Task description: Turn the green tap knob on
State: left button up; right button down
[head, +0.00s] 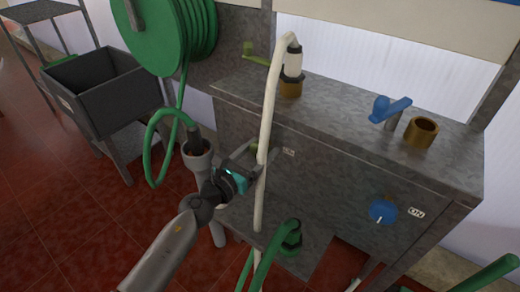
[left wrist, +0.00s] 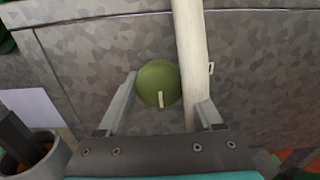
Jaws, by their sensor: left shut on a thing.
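The green tap knob (left wrist: 157,82) is on the front of the grey metal unit, with its white mark pointing down in the left wrist view. In the head view it is mostly hidden behind the white hose. My left gripper (head: 256,160) is at the unit's front, its two fingers (left wrist: 168,90) on either side of the knob and shut on it. The white hose (left wrist: 191,50) also passes between the knob and the right-hand finger. A small white label (left wrist: 211,69) is right of the hose. My right gripper is not in view.
The white hose (head: 268,110) hangs from a fitting (head: 292,65) on the counter (head: 340,115). A blue knob (head: 382,211) and blue tap lever (head: 392,107) are to the right. A green hose reel (head: 150,30) and grey bin (head: 105,92) stand left.

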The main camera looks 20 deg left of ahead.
pick_arm(q)
jog(key=shift+n, duration=0.8)
jog(key=shift+n+p, duration=0.5)
jog(key=shift+n, duration=0.3)
jog(key=n+p, duration=0.1)
jog(key=n, duration=0.2)
jog(key=shift+n, duration=0.4)
jog(key=n+p, duration=0.1)
jog(key=n, duration=0.1)
jog(key=shift+n, duration=0.4)
jog(key=n+p, duration=0.1)
jog(key=n, duration=0.3)
jog(key=shift+p, duration=0.4)
jog(key=shift+n+p, duration=0.75)
jog(key=shift+n, duration=1.25)
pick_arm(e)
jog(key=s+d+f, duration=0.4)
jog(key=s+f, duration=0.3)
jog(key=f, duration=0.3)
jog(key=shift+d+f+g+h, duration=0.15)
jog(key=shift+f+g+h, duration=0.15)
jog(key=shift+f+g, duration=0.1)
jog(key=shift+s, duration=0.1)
